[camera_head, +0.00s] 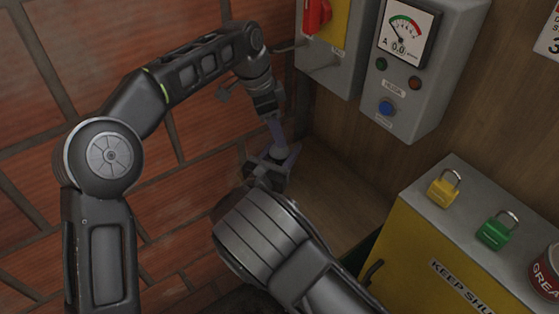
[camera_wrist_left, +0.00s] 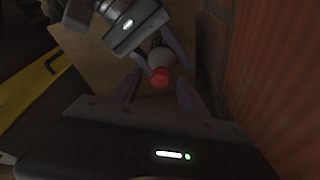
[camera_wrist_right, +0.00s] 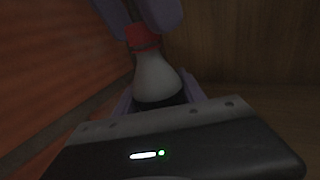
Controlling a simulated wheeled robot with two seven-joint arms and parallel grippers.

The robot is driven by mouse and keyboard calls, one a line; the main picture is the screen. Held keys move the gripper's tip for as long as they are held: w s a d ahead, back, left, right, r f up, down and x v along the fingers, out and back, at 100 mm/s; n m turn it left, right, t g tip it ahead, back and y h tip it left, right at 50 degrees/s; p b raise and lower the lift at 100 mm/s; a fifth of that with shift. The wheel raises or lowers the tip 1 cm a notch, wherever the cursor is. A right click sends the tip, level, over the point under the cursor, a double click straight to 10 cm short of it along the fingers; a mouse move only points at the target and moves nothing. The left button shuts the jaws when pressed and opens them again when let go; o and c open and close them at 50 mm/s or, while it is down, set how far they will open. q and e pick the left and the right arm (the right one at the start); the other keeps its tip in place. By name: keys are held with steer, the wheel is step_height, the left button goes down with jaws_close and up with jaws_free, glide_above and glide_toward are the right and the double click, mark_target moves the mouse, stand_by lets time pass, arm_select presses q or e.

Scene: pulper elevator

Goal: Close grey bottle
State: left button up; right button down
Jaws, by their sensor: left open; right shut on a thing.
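The grey bottle (camera_wrist_right: 157,78) stands upright in the right wrist view, with a red cap (camera_wrist_right: 142,38) on its neck. Whether the cap is tight, I cannot tell. My right gripper (camera_wrist_right: 160,98) is shut on the bottle's lower body. My left gripper (camera_wrist_left: 160,92) is open, pointing down from above, with its fingers on either side of the red cap (camera_wrist_left: 160,78). Those fingers also show at the top of the right wrist view. In the head view both grippers meet near the corner, and the bottle is mostly hidden between them.
A brick wall (camera_head: 200,150) is close on the left. Grey control boxes (camera_head: 420,70) hang on the wooden wall. A yellow cabinet (camera_head: 430,255) at right carries a yellow padlock (camera_head: 442,190), a green padlock (camera_head: 497,232) and a grease can (camera_head: 546,270).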

arm_select(q)
steer(key=shift+s+a+r+n, duration=0.1)
steer(key=shift+s+a+n, duration=0.3)
steer(key=shift+n, duration=0.2)
steer(key=s+a+r+n+y, duration=0.1)
steer(key=s+a+n+y, duration=0.3)
steer(key=s+a+n, duration=0.65)
steer(key=s+d+r+n+t, duration=0.2)
steer(key=d+r+n, duration=0.1)
steer(key=d, duration=0.9)
steer(key=shift+s+d+r+n+t+h, duration=0.2)
steer(key=shift+d+r+n+t+h, duration=0.15)
steer(key=shift+n, duration=0.3)
steer(key=shift+w+a+f, duration=0.1)
steer(key=shift+w+f, duration=0.75)
steer(key=shift+w, duration=1.4)
steer(key=shift+w+a+f, duration=0.1)
steer(key=shift+w+f, duration=0.7)
steer(key=shift+w, duration=1.4)
steer(key=shift+w+a+f, duration=0.1)
steer(key=shift+w+f, duration=0.75)
steer(key=shift+w, duration=1.4)
